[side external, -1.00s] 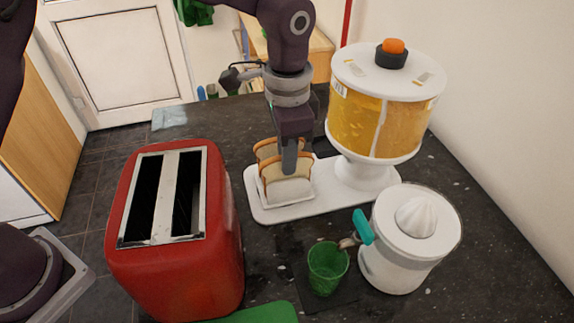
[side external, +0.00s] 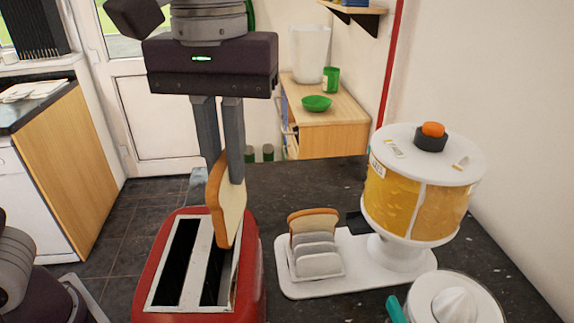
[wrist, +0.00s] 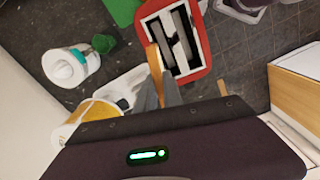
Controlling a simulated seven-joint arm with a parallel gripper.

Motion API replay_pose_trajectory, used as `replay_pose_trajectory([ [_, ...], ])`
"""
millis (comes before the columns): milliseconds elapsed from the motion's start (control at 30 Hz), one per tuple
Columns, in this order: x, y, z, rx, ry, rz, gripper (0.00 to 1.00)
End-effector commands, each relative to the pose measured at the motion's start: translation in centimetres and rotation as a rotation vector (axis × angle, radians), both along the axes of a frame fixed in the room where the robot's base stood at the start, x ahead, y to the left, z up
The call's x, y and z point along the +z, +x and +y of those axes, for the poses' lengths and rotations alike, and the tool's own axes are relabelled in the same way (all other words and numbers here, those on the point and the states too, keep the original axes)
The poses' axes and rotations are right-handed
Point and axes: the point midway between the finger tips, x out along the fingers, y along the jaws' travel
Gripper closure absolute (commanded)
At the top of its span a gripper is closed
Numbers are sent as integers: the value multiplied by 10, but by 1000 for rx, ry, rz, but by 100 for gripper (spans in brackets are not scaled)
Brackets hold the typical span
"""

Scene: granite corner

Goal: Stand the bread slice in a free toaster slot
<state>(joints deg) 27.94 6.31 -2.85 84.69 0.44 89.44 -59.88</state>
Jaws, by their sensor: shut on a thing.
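My gripper (side external: 228,160) is shut on a bread slice (side external: 231,212) with a brown crust and pale face, which hangs upright and edge-down. The red toaster (side external: 255,285) is below it, with a metal top and two long dark slots, both looking empty. In the side view the slice's lower edge overlaps the far part of the right slot (side external: 212,285). I cannot tell how high above it the slice is. In the wrist view the slice (wrist: 154,66) shows edge-on beside the toaster's rim (wrist: 145,10), in front of my fingers.
A white rack (side external: 318,266) with another bread slice (side external: 313,219) stands right of the toaster. Behind it is a juice dispenser (side external: 415,205). A citrus juicer (side external: 455,303) is at the front right. A green cup (wrist: 103,43) shows in the wrist view.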

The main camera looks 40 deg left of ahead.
Motion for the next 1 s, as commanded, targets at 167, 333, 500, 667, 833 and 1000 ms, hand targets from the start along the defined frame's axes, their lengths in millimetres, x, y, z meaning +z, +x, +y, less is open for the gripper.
replay_pose_trajectory([
  [167, 7, -24, 6, 162, -1, 0, 100],
  [333, -4, -25, 7, 176, 0, 2, 100],
  [500, -22, -25, 7, 175, 0, 2, 100],
  [667, -38, -25, 7, 175, 1, 3, 100],
  [833, -56, -25, 7, 173, 0, 2, 100],
  [1000, -74, -25, 7, 174, 0, 2, 100],
])
